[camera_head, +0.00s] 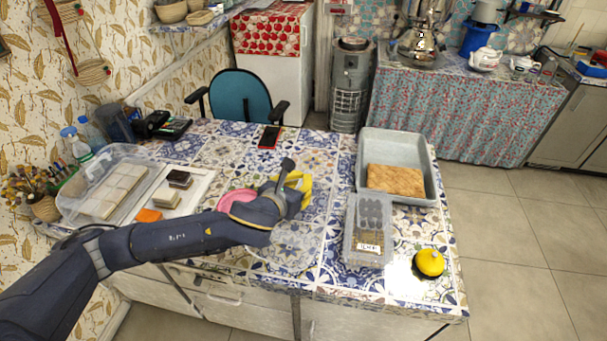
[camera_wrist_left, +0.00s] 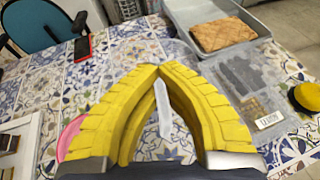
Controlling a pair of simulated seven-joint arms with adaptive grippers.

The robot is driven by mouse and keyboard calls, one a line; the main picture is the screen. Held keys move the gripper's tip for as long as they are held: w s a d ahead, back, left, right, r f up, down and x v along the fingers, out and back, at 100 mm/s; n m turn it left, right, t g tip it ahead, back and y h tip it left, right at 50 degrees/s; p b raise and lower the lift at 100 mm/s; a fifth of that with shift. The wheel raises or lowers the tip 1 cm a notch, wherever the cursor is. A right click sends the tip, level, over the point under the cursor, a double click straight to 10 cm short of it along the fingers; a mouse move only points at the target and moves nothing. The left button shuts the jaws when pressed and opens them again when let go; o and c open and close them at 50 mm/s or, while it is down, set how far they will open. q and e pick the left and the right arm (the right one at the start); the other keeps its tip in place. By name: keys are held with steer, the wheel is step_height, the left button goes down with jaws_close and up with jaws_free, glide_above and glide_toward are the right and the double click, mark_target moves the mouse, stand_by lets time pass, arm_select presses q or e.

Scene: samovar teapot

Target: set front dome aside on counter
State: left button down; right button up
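My left gripper (camera_head: 303,180) reaches over the middle of the patterned counter (camera_head: 325,165), just past a pink round item (camera_head: 237,200) partly covered by my arm. In the left wrist view its yellow fingertips (camera_wrist_left: 154,70) meet at the tips, with a narrow gap behind them. A pale translucent sliver (camera_wrist_left: 164,108) shows in this gap; I cannot tell whether it is held or lies beyond. A faint clear rounded shape (camera_head: 292,248), perhaps a clear dome, shows near the counter's front edge, apart from the fingertips. My right gripper is out of view.
A grey tray with a brown slab (camera_head: 396,180), a clear lidded box (camera_head: 368,232) and a yellow round item (camera_head: 429,262) stand at the right. A clear bin (camera_head: 92,190) is at the left. A phone (camera_head: 270,137) lies at the back; counter around it is free.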

arm_select(q)
steer(key=shift+f, duration=3.1)
steer(key=c, duration=1.5)
jaws_free()
steer(key=shift+f, duration=0.1)
